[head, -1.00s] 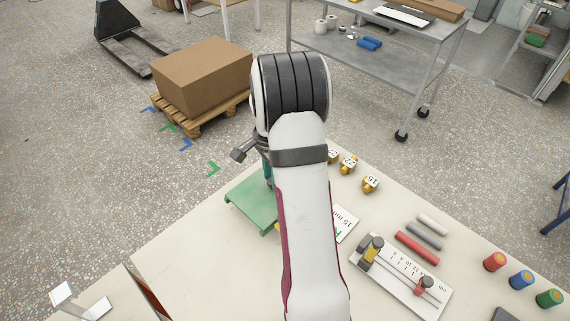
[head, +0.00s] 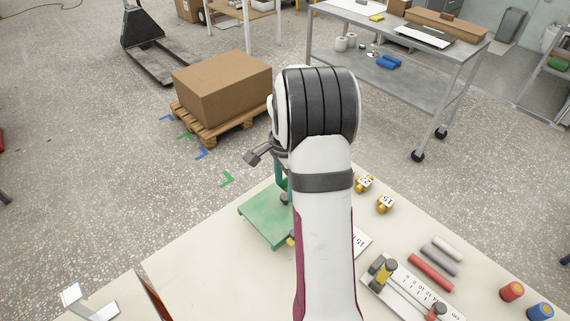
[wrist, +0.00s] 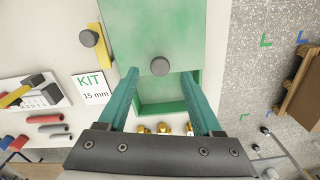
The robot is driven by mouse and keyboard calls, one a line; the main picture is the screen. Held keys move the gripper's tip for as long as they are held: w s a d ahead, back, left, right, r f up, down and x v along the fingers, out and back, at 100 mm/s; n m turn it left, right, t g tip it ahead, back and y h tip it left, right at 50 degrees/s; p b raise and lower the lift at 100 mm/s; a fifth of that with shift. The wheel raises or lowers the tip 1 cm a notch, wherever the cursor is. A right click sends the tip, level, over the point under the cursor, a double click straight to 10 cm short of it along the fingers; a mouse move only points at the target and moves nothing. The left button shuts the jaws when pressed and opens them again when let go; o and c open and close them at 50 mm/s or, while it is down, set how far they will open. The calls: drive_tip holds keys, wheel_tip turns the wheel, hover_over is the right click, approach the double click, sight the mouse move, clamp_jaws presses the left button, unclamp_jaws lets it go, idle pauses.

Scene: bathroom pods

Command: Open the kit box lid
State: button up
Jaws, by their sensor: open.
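The green kit box (head: 262,222) stands at the table's far edge in the head view, partly hidden by my arm. In the wrist view its flat green lid (wrist: 150,30) carries a round dark knob (wrist: 160,66) near one edge. Below that edge a recessed green part of the box (wrist: 165,92) shows; I cannot tell how far the lid is shifted. My gripper (wrist: 160,76) is open, its teal fingers on either side of the knob, with gaps on both sides. I cannot tell the height between fingertips and lid. The head view shows the knob (head: 285,198) below the gripper.
A yellow bar with a dark knob (wrist: 90,39) and a "KIT 15 mm" card (wrist: 91,87) lie beside the box. Several gold numbered pieces (head: 385,204), a ruler fixture (head: 405,290) and coloured cylinders (head: 430,271) are to the right. The table's left front is mostly clear.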

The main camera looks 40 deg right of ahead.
wheel_tip(320, 180, up, 13)
drive_tip(key=shift+f, duration=0.15)
drive_tip(key=s+a+r+n, duration=0.1)
drive_tip(key=s+a+n, duration=0.2)
drive_tip(key=a, duration=0.3)
drive_tip(key=s+a+r+n+y, duration=0.1)
drive_tip(key=s+a+n, duration=0.1)
drive_tip(key=a, duration=0.4)
drive_tip(key=s+a+r+n, duration=0.1)
drive_tip(key=s+a+n, duration=0.2)
drive_tip(key=a, duration=0.3)
drive_tip(key=s+a+f+n, duration=0.5)
drive_tip(key=s+a+n, duration=0.2)
drive_tip(key=s+a, duration=0.3)
drive_tip(key=s, duration=0.3)
drive_tip(key=shift+y, duration=0.4)
